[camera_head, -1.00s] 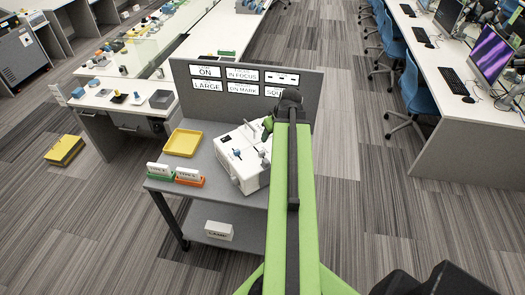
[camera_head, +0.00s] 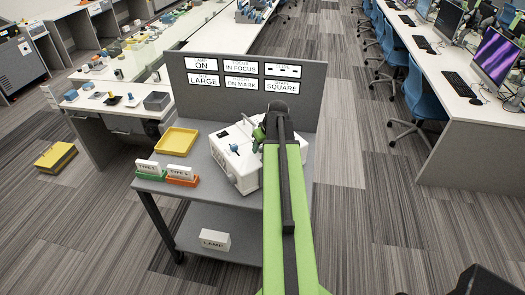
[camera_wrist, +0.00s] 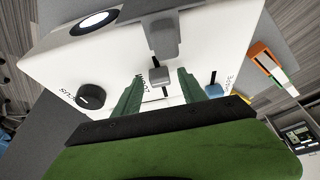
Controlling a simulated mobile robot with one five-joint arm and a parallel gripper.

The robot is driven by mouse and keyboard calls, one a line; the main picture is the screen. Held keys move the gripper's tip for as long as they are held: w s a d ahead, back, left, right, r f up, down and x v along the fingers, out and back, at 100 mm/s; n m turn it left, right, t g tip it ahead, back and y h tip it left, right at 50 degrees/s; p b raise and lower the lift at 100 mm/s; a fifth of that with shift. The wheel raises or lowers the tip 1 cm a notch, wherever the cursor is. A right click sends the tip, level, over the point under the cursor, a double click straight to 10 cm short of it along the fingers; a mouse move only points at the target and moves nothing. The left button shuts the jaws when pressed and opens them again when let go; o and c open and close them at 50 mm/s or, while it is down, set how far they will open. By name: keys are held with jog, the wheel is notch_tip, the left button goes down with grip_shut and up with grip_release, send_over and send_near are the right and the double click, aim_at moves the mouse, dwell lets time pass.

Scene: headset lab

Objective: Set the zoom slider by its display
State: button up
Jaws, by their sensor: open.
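A white device (camera_head: 238,171) with several controls stands on a grey cart. In the wrist view, its top (camera_wrist: 60,62) carries a small grey slider-like knob (camera_wrist: 160,74) in a slot, in the middle. On the panel, display signs read ON, IN FOCUS, a dashed pattern, LARGE (camera_head: 203,80), ON MARK and SQUARE. Their small headings are too blurred to tell which is zoom.
A black focus knob (camera_wrist: 90,96) and a blue shape knob (camera_wrist: 214,89) flank the fingers. A grey block (camera_wrist: 163,32) rises beyond. A yellow tray (camera_head: 176,141), green and orange card holders (camera_head: 182,179) share the cart. The grey panel (camera_head: 302,108) stands behind.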

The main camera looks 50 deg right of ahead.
jog(key=shift+r, duration=0.1)
grip_shut()
dwell(1.2)
